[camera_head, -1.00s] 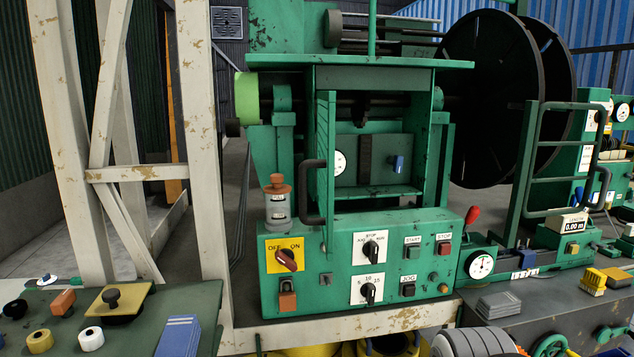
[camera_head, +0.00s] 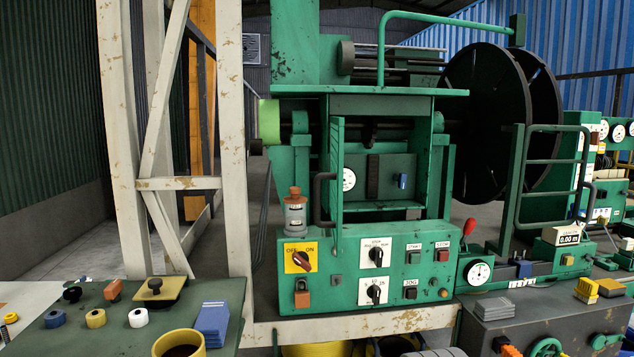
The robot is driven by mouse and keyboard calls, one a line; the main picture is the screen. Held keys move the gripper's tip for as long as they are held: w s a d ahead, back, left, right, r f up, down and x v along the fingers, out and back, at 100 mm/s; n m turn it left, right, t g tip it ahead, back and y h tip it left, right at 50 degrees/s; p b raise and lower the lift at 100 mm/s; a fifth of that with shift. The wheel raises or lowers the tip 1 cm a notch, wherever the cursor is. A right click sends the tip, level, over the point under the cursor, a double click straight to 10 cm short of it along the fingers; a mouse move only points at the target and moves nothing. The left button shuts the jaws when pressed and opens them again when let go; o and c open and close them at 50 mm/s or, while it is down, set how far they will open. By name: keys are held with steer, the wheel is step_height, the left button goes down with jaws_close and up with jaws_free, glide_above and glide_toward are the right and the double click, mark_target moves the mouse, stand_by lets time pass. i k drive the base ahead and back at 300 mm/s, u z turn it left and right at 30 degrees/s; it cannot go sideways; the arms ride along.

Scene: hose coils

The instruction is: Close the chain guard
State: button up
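A green hinged door panel with a black bar handle (camera_head: 318,200), which I take to be the chain guard (camera_head: 337,170), stands open on the green machine. It sticks out toward me, nearly edge-on, at the left side of the machine's opening (camera_head: 380,180). Inside the opening are a back plate with a white dial, a dark upright bar and a small blue part. A dark shaft runs across above them. My gripper is not in view, and nothing of mine touches the door.
Below the door is a control panel (camera_head: 365,270) with knobs and buttons. A grey cylinder with an orange-brown top (camera_head: 295,212) stands close to the door's left. A pale upright post (camera_head: 231,150) is further left. A cluttered green bench (camera_head: 90,335) is at front left.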

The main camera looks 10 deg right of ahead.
mark_target(335, 176)
steer(key=u, duration=0.05)
steer(key=i, duration=1)
steer(key=z, duration=0.35)
steer(key=k, duration=0.85)
steer(key=u, duration=0.35)
steer(key=i, duration=0.5)
